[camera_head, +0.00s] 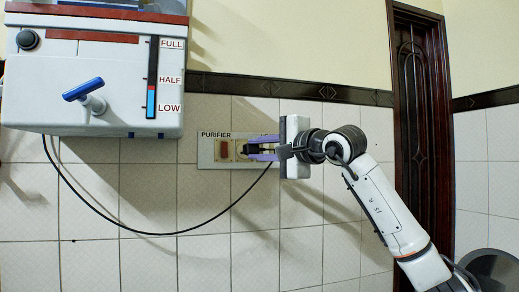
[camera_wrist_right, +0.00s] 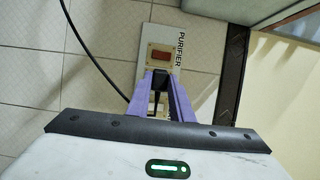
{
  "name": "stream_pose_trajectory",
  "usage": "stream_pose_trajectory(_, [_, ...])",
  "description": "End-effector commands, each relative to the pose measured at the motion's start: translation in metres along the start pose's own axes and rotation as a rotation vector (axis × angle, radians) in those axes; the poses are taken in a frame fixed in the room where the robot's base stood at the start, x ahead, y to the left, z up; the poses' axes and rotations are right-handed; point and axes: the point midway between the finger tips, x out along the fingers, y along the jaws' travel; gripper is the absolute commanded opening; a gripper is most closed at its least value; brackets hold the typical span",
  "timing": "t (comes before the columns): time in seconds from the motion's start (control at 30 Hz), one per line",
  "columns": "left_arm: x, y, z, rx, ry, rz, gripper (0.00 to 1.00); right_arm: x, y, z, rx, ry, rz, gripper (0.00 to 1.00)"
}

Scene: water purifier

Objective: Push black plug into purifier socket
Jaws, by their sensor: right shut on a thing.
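The purifier socket panel (camera_head: 206,150) is a pale plate on the tiled wall, labelled PURIFIER, with a reddish switch (camera_head: 223,151) on it. My right gripper (camera_head: 256,149) has purple fingers and is at the right part of the panel. It is shut on the black plug (camera_head: 262,149), which is mostly hidden between the fingers. In the right wrist view the fingers (camera_wrist_right: 166,92) point at the panel (camera_wrist_right: 144,78), with black between them. The socket holes are covered by the gripper, so I cannot tell whether the plug touches them. My left gripper is not in view.
The white water purifier (camera_head: 40,95) hangs at the upper left, with a blue-handled tap (camera_head: 84,90) and a level gauge (camera_head: 152,80). A black cord (camera_head: 150,233) loops from it to the plug. A dark wooden door (camera_head: 418,110) is at the right. The wall below the panel is clear.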

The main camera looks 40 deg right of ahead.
Motion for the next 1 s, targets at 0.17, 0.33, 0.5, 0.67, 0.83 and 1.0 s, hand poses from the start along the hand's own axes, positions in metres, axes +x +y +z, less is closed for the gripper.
stream_pose_trajectory(0.17, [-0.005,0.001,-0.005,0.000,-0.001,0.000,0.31,0.015,-0.001,-0.006,0.003,-0.001,0.002,0.00])
stream_pose_trajectory(0.33, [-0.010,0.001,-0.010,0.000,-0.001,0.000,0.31,0.030,-0.002,-0.012,0.002,-0.001,0.002,0.00])
stream_pose_trajectory(0.5, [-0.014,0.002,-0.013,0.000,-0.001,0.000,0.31,0.042,-0.001,-0.017,0.002,-0.001,0.001,0.00])
stream_pose_trajectory(0.67, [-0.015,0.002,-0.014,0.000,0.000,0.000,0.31,0.047,-0.001,-0.019,0.001,0.000,0.000,0.00])
stream_pose_trajectory(0.83, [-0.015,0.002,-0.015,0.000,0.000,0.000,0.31,0.049,0.000,-0.020,0.001,0.000,0.000,0.00])
stream_pose_trajectory(1.0, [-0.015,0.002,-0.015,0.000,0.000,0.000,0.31,0.049,0.000,-0.020,0.000,0.000,0.000,0.00])
